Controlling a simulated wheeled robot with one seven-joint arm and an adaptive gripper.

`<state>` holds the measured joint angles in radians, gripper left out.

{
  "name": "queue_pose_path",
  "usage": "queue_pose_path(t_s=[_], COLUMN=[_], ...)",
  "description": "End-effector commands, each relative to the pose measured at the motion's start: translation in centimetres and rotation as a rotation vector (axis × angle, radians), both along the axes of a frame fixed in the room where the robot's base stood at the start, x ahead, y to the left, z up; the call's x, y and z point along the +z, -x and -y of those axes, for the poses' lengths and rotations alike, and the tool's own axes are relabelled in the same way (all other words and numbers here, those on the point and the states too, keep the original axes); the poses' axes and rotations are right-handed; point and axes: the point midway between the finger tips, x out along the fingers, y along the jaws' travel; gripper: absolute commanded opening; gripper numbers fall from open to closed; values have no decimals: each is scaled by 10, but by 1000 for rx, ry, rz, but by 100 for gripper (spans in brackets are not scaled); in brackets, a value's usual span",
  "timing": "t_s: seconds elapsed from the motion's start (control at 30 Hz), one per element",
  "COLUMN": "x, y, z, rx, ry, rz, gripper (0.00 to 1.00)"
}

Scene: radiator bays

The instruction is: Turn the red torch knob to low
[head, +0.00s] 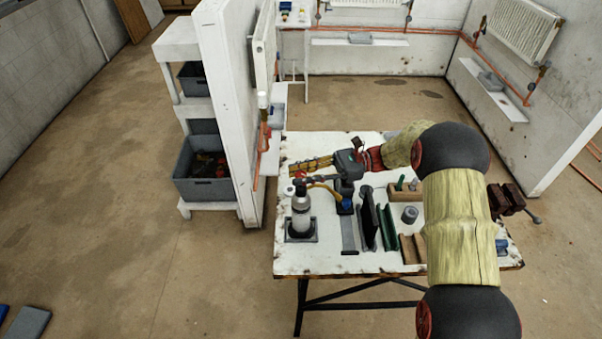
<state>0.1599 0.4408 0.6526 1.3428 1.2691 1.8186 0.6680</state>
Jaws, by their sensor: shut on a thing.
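The torch (301,217) is a grey and white cylinder standing upright in a dark square base on the left of the white workbench (323,258). A small red knob (300,174) shows at its top, just below the yellow fingers. My gripper (297,168) reaches in from the right, its fingers pointing left at the top of the torch. The fingers are closed at the red knob, which they partly hide. The knob's pointer and any marks for low are too small to read.
A black holder with a blue part (345,205) and upright dark and green plates (378,220) stand right of the torch. Wooden blocks (412,248) and a grey cylinder (409,214) lie further right. A white partition (228,110) rises left of the bench. Open floor lies left.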

Motion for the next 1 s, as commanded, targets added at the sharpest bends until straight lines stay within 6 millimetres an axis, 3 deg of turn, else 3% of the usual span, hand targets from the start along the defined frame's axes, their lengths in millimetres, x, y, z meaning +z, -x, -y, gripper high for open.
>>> queue_pose_path(t_s=[0.23, 0.27, 0.57, 1.0], x=[0, 0, 0, 0], y=[0, 0, 0, -2], z=[0, 0, 0, 9], rx=[0, 0, -1, -1], ry=[0, 0, 0, 0], rz=[0, 0, 0, 1], gripper=[0, 23, 40, 41])
